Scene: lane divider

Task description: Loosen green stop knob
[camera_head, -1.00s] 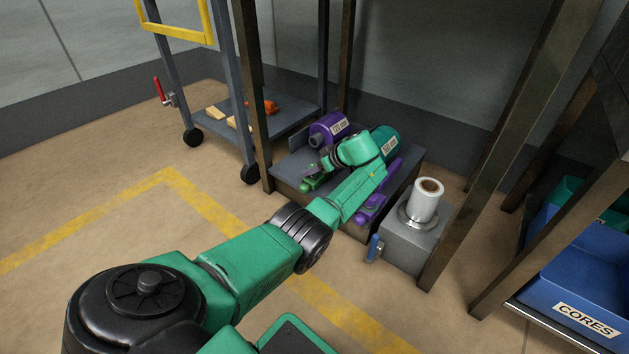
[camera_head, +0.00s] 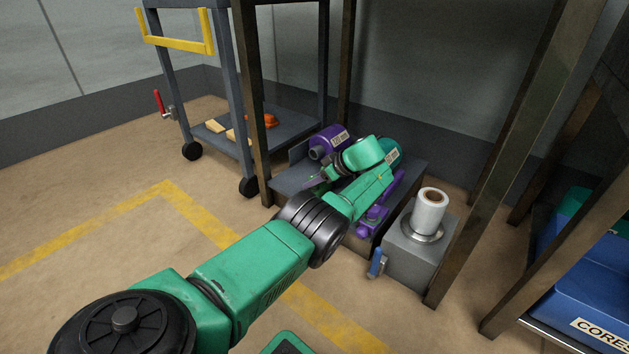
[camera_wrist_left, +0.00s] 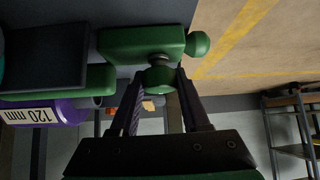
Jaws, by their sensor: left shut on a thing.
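The green stop (camera_wrist_left: 120,42) lies along the rail and shows large in the left wrist view. Its green knob (camera_wrist_left: 160,80) is between the fingertips of my left gripper (camera_wrist_left: 160,86), which is shut on it. A second round green knob (camera_wrist_left: 198,44) sticks out at the stop's end, clear of the fingers. In the head view my left gripper (camera_head: 322,180) reaches in at the front left of the low grey bench, and my wrist hides most of the green stop (camera_head: 313,184). My right gripper is in neither view.
A purple roll marked 120 mm (camera_wrist_left: 42,114) lies beside the green stop; it also shows in the head view (camera_head: 325,142). A purple stop (camera_head: 372,222) and a teal roll (camera_head: 388,153) are on the bench. Dark posts (camera_head: 250,100) stand close by. A white roll (camera_head: 430,212) stands right.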

